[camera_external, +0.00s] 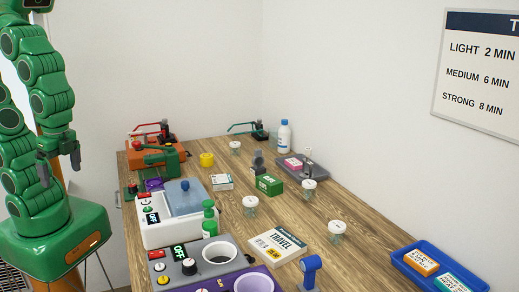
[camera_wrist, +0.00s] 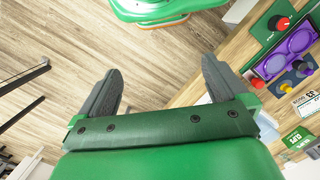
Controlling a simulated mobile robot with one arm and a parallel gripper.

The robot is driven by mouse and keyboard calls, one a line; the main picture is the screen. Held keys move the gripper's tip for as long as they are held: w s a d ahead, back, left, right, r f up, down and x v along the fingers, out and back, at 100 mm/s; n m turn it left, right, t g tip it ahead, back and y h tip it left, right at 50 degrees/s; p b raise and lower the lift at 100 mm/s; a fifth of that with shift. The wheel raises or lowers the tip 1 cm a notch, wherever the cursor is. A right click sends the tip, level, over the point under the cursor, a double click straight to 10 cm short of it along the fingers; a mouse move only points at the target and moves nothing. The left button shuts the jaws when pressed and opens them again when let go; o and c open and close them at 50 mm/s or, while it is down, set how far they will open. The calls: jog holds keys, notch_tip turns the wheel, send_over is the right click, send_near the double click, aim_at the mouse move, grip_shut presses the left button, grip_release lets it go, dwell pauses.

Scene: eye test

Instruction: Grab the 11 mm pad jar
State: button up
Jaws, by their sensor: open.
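Several small clear jars with white lids stand on the wooden table in the external view: one toward the back (camera_external: 235,148), one at the middle (camera_external: 250,206), one right of it (camera_external: 308,190) and one nearer the front right (camera_external: 336,231). Lid marks are too small to read, so I cannot tell which is the 11 mm pad jar. My gripper (camera_external: 60,163) is open and empty, left of the table and apart from all jars. In the wrist view my gripper (camera_wrist: 162,75) has both fingers spread over the floor; no jar is recognisable there.
The table (camera_external: 290,222) also holds a white machine with a blue lid (camera_external: 183,197), a green pump bottle (camera_external: 209,218), a green box (camera_external: 269,185), a travel book (camera_external: 277,245), a white bottle (camera_external: 284,136) and a blue tray (camera_external: 404,265). A purple device (camera_wrist: 287,50) shows in the wrist view.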

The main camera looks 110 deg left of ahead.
dwell(0.3)
jog(key=c, duration=0.4)
